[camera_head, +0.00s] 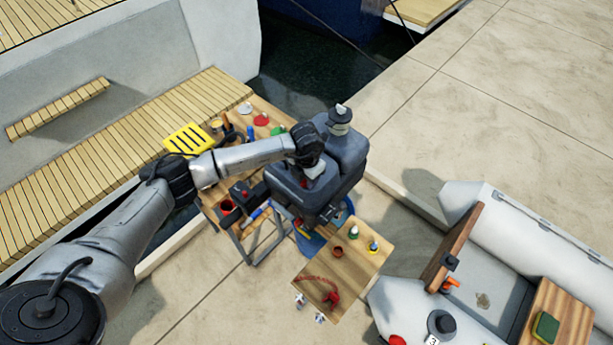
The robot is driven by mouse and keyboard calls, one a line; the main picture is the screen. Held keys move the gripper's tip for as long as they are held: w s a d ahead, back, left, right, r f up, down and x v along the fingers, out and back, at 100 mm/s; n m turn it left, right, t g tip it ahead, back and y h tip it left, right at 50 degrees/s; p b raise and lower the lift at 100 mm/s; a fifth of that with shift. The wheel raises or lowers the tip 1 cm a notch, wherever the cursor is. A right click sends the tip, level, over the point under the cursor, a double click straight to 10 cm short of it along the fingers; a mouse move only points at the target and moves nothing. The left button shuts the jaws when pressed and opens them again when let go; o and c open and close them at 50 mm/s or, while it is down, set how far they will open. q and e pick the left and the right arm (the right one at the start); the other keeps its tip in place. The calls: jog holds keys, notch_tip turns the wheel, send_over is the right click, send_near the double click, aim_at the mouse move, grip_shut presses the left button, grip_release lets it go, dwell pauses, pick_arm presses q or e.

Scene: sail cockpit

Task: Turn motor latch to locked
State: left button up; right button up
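My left arm reaches in from the lower left. A grey cylinder with a pale tip (340,117) stands on the housing's far end. I cannot make out the latch or its setting. My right gripper is not in view.
A wooden bench with a yellow slotted piece (188,138) and several small items stands behind the arm. A small wooden table (325,265) with jars is in front of the housing. A grey inflatable boat (527,237) lies at right. The upper right paving is clear.

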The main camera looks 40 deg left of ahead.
pick_arm(q)
grip_shut()
dwell(0.3)
